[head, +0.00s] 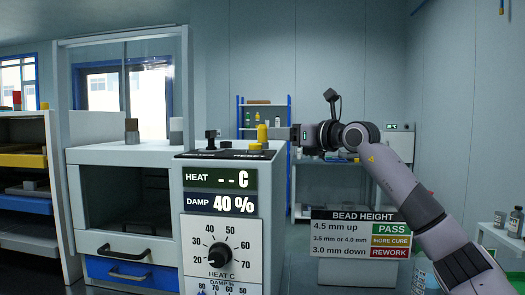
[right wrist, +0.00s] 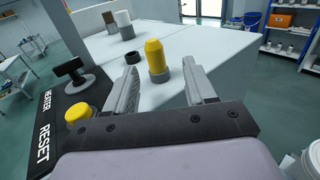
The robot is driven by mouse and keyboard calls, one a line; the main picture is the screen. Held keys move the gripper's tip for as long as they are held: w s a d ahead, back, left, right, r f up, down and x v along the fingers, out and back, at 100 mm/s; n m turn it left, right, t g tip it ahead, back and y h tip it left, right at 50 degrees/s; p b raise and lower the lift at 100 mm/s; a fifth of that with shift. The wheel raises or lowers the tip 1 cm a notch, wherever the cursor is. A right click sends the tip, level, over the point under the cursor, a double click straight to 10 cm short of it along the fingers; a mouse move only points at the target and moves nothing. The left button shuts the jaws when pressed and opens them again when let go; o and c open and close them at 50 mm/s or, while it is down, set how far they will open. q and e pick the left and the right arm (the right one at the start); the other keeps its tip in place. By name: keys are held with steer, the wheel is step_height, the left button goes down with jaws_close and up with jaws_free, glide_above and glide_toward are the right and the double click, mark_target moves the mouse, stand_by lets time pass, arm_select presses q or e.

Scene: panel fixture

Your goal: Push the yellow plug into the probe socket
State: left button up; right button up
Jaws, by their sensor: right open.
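The yellow plug (right wrist: 155,54) stands upright in a grey collar on the light top of the fixture in the right wrist view. It also shows in the head view (head: 262,132). A small black ring (right wrist: 133,57), which may be the probe socket, sits just left of the plug; its inside is hard to see. My right gripper (right wrist: 163,80) is open, one finger to each side of the plug in the picture, with nothing gripped. In the head view my right gripper (head: 276,133) reaches in from the right at the plug's height. My left gripper is not in view.
A black HEATER switch (right wrist: 72,72) and a yellow RESET button (right wrist: 78,113) stand on the dark panel near the gripper. Two blocks, one brown (right wrist: 110,22) and one white (right wrist: 124,25), stand farther along the top. A bead height sign (head: 360,233) stands at lower right.

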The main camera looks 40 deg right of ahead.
mark_target(265, 128)
steer(key=w+p, duration=0.1)
steer(key=w, duration=0.1)
steer(key=w+p, duration=0.1)
steer(key=w, duration=0.1)
steer(key=w+a+r+p, duration=0.1)
steer(key=w, duration=0.1)
steer(key=shift+w, duration=0.6)
steer(key=c, duration=1)
